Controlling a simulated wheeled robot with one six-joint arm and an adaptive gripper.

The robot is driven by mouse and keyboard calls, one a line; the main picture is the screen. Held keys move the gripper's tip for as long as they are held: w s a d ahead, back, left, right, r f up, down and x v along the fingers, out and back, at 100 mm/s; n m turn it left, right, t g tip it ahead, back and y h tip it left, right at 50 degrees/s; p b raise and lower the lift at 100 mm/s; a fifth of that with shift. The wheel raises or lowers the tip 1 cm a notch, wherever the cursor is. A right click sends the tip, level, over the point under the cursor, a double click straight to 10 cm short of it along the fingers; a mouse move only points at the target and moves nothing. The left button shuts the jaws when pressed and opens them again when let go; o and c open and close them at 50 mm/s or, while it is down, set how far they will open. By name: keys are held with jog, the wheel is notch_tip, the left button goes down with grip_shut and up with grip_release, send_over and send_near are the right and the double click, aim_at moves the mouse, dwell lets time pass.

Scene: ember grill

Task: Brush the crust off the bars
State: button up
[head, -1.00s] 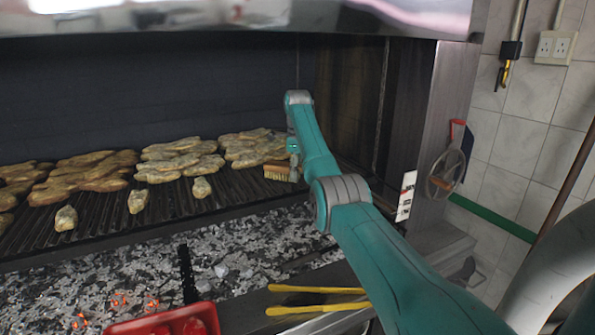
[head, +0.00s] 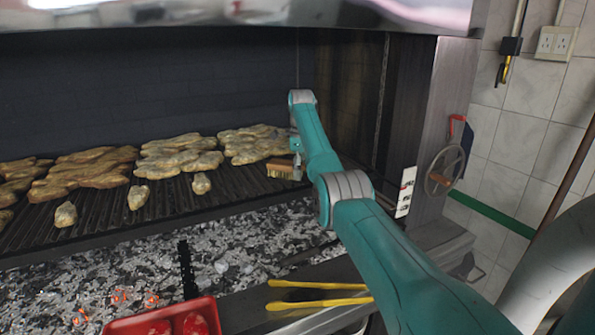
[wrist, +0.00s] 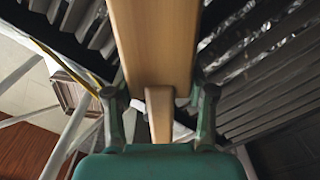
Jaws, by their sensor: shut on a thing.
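My gripper (wrist: 159,118) is shut on the wooden handle of a brush (wrist: 158,45), which fills the middle of the wrist view. In the head view the brush (head: 283,170) shows a brown block with pale bristles pointing down at the right end of the grill bars (head: 224,189). The bristles look to be at or just above the bars; I cannot tell whether they touch. My arm hides most of the gripper there. No crust can be made out on the bars at this size. The bars also show on both sides of the brush in the wrist view (wrist: 262,75).
Several browned pieces of meat (head: 180,155) cover the back of the grill, with small pieces in front. Grey coals (head: 235,245), a few glowing, lie below. Yellow-handled tongs (head: 318,303) and a red tray (head: 165,320) are at the front. A steel side wall (head: 440,130) stands right.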

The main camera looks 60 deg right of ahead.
jog(key=shift+s+d, duration=0.3)
jog(key=shift+d, duration=0.2)
jog(key=shift+s+d, duration=0.3)
jog(key=shift+d, duration=0.2)
jog(key=shift+w+a+f, duration=0.1)
jog(key=shift+w+a, duration=0.35)
jog(key=shift+a, duration=0.3)
jog(key=shift+w+a, duration=0.45)
jog(key=shift+a, duration=0.3)
jog(key=shift+s+d, duration=0.45)
jog(key=shift+d, duration=0.3)
jog(key=shift+s+d, duration=0.45)
jog(key=shift+d, duration=0.3)
jog(key=shift+r, duration=3.1)
jog(key=shift+r, duration=0.1)
